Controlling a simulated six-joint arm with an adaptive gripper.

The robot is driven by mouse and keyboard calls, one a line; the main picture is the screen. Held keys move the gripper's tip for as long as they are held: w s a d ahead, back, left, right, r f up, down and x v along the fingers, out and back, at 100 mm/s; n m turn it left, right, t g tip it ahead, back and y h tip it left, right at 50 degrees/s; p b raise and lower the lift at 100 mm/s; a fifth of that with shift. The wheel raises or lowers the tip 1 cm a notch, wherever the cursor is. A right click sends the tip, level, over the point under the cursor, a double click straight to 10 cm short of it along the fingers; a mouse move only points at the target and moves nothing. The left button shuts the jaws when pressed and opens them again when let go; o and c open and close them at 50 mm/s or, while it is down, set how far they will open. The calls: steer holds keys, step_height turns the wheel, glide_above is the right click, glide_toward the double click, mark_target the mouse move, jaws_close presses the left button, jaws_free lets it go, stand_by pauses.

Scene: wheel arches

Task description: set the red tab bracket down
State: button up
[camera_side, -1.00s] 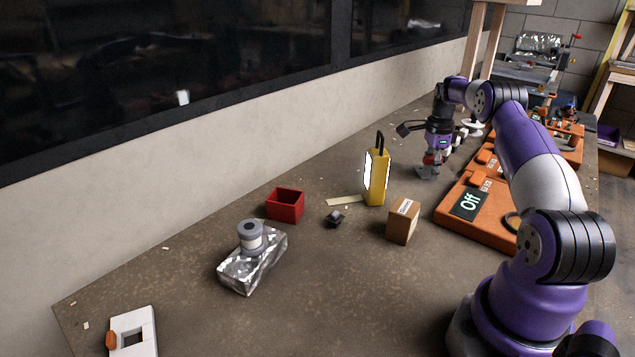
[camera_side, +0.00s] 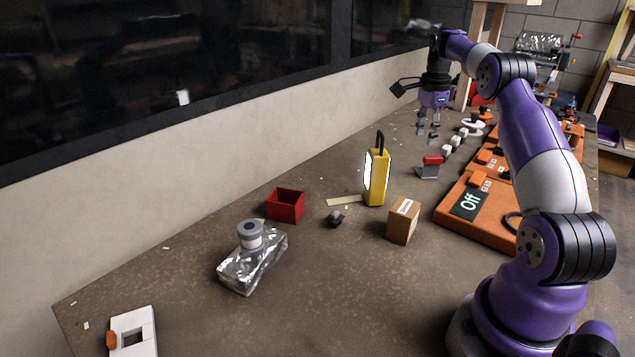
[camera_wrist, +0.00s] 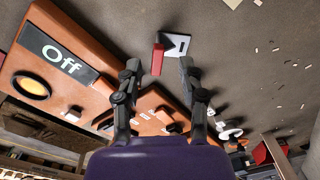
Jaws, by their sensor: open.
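The red tab bracket (camera_side: 430,166), a grey metal plate piece with a red tab on top, stands on the bench left of the orange fixture. It also shows in the wrist view (camera_wrist: 176,47), with its red tab at the left and its pale plate at the right. My gripper (camera_side: 428,136) is open and empty above the bracket, clear of it. In the wrist view its two fingers (camera_wrist: 158,72) are spread apart and the bracket appears beyond the fingertips.
An orange fixture (camera_side: 459,226) with an "Off" panel lies right of the bracket. A yellow lamp (camera_side: 377,178), a cardboard box (camera_side: 402,221), a red bin (camera_side: 285,206) and a foil-wrapped block (camera_side: 240,273) stand on the bench. White pieces (camera_side: 456,142) lie behind the bracket.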

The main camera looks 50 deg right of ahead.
steer(key=w+a+r+n+t, duration=0.1)
steer(key=a+r+n, duration=0.25)
steer(key=a, duration=0.25)
steer(key=w+a+r+n+t+h, duration=0.1)
steer(key=a+r+n, duration=0.25)
steer(key=a, duration=0.35)
steer(key=a+r+n, duration=0.3)
steer(key=a+n, duration=0.2)
steer(key=a, duration=0.1)
steer(key=s+a+f+n+t, duration=0.1)
steer(key=s+a+f+n, duration=0.1)
steer(key=s+a+n, duration=0.3)
steer(key=s+a+f+n+t+y, duration=0.1)
steer(key=s+a+f+n+t, duration=0.1)
steer(key=s+a+n, duration=0.4)
steer(key=a+n, duration=0.2)
steer(key=a, duration=0.3)
